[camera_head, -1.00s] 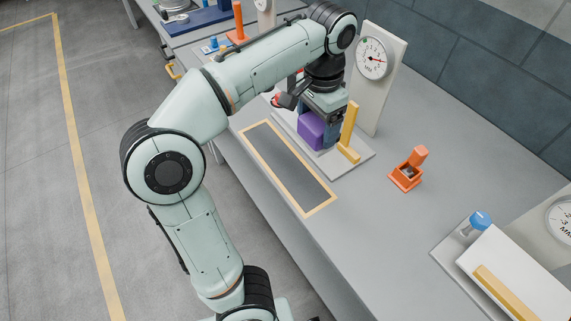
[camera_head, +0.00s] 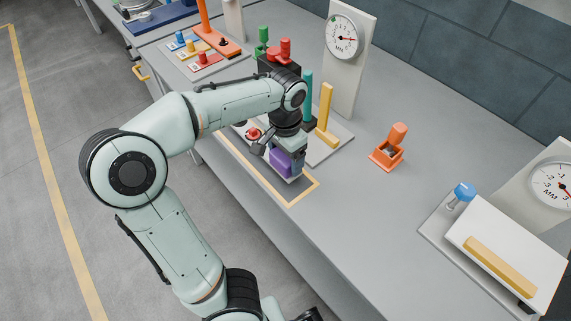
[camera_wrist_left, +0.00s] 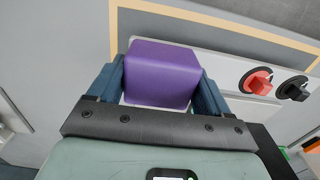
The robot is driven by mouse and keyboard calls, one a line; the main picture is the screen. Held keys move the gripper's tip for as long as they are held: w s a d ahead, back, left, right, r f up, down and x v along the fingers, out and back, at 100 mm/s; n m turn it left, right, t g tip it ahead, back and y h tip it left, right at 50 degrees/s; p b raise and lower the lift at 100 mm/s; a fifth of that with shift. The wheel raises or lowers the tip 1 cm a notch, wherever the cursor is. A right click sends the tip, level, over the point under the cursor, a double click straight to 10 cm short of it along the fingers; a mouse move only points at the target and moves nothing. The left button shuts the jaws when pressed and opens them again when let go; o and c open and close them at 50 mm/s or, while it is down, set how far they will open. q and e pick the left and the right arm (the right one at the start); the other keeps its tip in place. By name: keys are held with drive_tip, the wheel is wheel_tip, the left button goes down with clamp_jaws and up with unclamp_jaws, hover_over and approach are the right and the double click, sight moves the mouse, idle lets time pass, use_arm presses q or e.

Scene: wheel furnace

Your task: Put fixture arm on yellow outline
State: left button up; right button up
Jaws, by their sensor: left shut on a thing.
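My left gripper (camera_head: 286,160) is shut on a purple block (camera_head: 281,163). The left wrist view shows the purple block (camera_wrist_left: 162,72) between the two blue fingers. The block appears to be the handle of a pale bar, the fixture arm (camera_wrist_left: 226,68), with a red knob (camera_wrist_left: 257,80) and a black knob (camera_wrist_left: 293,88). The fixture arm is over the yellow outline (camera_head: 303,194) on the bench, roughly along it. Whether it touches the bench is unclear. My forearm and gripper hide part of it. My right gripper is not in view.
Behind the gripper stand a teal post (camera_head: 307,88), a yellow post (camera_head: 325,108) and a dial gauge (camera_head: 343,38). An orange clamp (camera_head: 390,148) sits to the right. A white plate (camera_head: 510,240) is at the far right. The bench front middle is clear.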

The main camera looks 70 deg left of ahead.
use_arm(q)
drive_tip(key=shift+f, duration=1.7)
drive_tip(key=shift+f+b, duration=0.1)
drive_tip(key=shift+b, duration=0.25)
drive_tip(key=o, duration=1.4)
drive_tip(key=shift+r, duration=0.55)
wheel_tip(320, 180, up, 11)
drive_tip(key=shift+r+p, duration=0.1)
drive_tip(key=shift+p, duration=1.15)
